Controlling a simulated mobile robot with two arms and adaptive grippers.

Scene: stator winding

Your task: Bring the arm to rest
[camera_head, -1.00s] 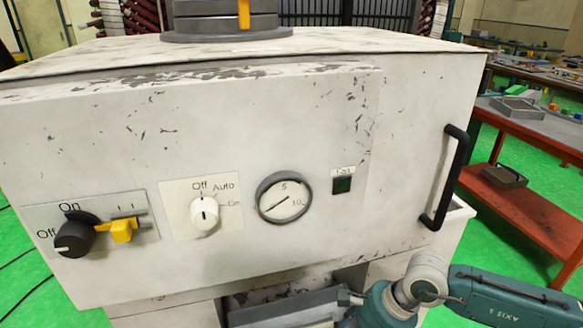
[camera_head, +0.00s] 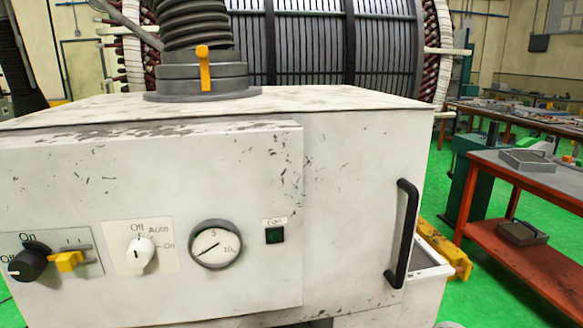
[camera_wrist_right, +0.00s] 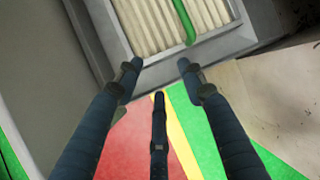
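My right gripper (camera_wrist_right: 157,80) shows in the right wrist view with its dark fingers spread apart and nothing between them. Beyond its fingertips is a grey frame around a cream ribbed panel (camera_wrist_right: 150,24) with a green bar (camera_wrist_right: 184,20) on it. I cannot tell whether the fingertips touch the frame. In the head view only a small pale bit of my right arm shows at the bottom edge, and its gripper is out of sight there. My left gripper is in neither view.
A worn white cabinet (camera_head: 345,190) fills the front, with a black handle (camera_head: 403,235), a black knob (camera_head: 28,262), a white knob (camera_head: 140,252) and a gauge (camera_head: 215,244). A large stator (camera_head: 300,45) stands behind. A red-framed table (camera_head: 520,175) stands right; green floor lies between.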

